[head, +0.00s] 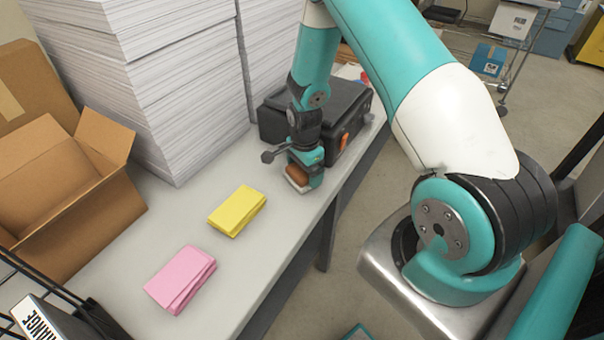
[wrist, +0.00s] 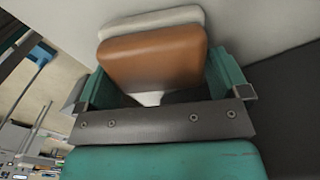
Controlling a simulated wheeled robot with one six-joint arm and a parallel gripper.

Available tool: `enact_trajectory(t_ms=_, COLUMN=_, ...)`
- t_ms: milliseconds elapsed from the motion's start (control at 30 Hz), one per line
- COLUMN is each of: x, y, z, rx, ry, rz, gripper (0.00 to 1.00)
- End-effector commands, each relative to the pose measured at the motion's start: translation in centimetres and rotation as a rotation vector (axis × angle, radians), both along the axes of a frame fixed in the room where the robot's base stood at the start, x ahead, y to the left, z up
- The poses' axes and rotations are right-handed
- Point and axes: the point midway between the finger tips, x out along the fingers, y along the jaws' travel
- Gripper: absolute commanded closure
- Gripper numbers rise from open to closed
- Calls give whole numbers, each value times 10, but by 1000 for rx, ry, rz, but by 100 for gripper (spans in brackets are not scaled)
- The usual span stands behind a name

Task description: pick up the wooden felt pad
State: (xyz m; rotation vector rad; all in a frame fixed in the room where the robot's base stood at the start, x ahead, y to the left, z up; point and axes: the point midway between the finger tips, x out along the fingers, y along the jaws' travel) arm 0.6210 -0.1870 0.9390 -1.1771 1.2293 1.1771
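The wooden felt pad (head: 297,174) is a brown wooden block with a pale felt layer beneath. It is at the right edge of the grey table, and the head view does not clearly show whether it touches the top. In the wrist view the pad (wrist: 152,57) fills the space between my teal fingers. My gripper (wrist: 160,82) has one finger against each side of the pad, with no clear gap. In the head view my gripper (head: 307,170) points down at the pad and hides part of it.
A black case (head: 335,110) with an orange latch stands close behind my gripper. Tall paper stacks (head: 150,80) and an open cardboard box (head: 65,185) stand to the left. Yellow (head: 237,211) and pink (head: 181,279) pads lie nearer. The table between them is clear.

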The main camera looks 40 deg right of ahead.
Motion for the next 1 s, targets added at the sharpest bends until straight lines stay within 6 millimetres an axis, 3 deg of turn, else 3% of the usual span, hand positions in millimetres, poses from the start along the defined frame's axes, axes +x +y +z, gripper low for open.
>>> enact_trajectory(t_ms=33, x=0, y=0, z=0, rx=0, ry=0, rz=0, gripper=18)
enact_trajectory(t_ms=100, x=0, y=0, z=0, rx=0, ry=0, rz=0, gripper=34)
enact_trajectory(t_ms=167, x=0, y=0, z=0, rx=0, ry=0, rz=0, gripper=38)
enact_trajectory(t_ms=567, x=0, y=-1, z=10, rx=0, ry=-1, rz=-1, gripper=38)
enact_trajectory(t_ms=767, x=1, y=-1, z=42, rx=-1, ry=-6, rz=-1, gripper=38)
enact_trajectory(t_ms=1000, x=1, y=-1, z=114, rx=-2, ry=-10, rz=-1, gripper=38)
